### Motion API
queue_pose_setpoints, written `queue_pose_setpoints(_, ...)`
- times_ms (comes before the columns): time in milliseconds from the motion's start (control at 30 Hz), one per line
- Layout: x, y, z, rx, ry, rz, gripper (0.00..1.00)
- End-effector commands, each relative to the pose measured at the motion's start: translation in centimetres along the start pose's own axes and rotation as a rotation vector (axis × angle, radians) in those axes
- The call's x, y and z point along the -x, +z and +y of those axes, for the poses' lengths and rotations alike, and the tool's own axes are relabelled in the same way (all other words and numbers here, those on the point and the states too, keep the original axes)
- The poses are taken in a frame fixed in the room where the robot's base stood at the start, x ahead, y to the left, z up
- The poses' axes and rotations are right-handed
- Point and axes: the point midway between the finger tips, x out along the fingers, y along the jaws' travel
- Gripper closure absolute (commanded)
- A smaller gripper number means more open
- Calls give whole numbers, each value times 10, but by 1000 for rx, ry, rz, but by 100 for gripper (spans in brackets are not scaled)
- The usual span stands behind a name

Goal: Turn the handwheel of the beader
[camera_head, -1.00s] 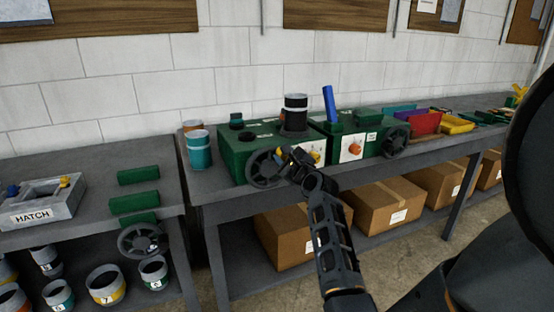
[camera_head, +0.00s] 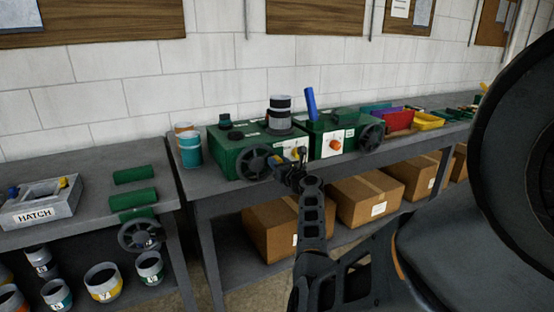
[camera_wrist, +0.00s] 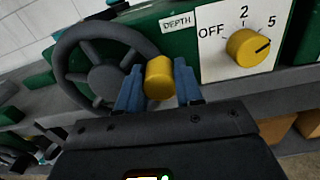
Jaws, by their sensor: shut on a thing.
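The green machine with the DEPTH label (camera_head: 228,149) stands on the bench, with a dark grey spoked handwheel (camera_head: 258,163) on its front. The handwheel (camera_wrist: 104,79) fills the left of the wrist view. A yellow cylindrical grip (camera_wrist: 159,78) sits at the right side of its rim. My gripper (camera_wrist: 159,92) is shut on this grip, a blue finger on each side. In the head view my gripper (camera_head: 292,172) is at the right of the wheel. The yellow dial (camera_wrist: 245,46), marked OFF, 2 and 5, is just right of it, its pointer towards 5.
A second green machine (camera_head: 350,129) with an orange dial (camera_head: 336,145), a blue lever (camera_head: 310,103) and another handwheel (camera_head: 371,137) stands to the right. Cardboard boxes (camera_head: 369,198) fill the shelf below.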

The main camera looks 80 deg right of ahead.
Motion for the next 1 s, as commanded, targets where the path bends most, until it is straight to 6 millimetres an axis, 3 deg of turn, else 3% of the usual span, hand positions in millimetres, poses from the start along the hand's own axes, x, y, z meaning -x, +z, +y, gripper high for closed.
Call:
queue_pose_setpoints(767,1,-11,-2,-103,-1,6,100)
queue_pose_setpoints(800,1,-11,-2,-103,-1,6,62)
queue_pose_setpoints(900,1,-10,-2,-102,-1,5,54)
queue_pose_setpoints(1000,0,-9,-1,-102,0,4,54)
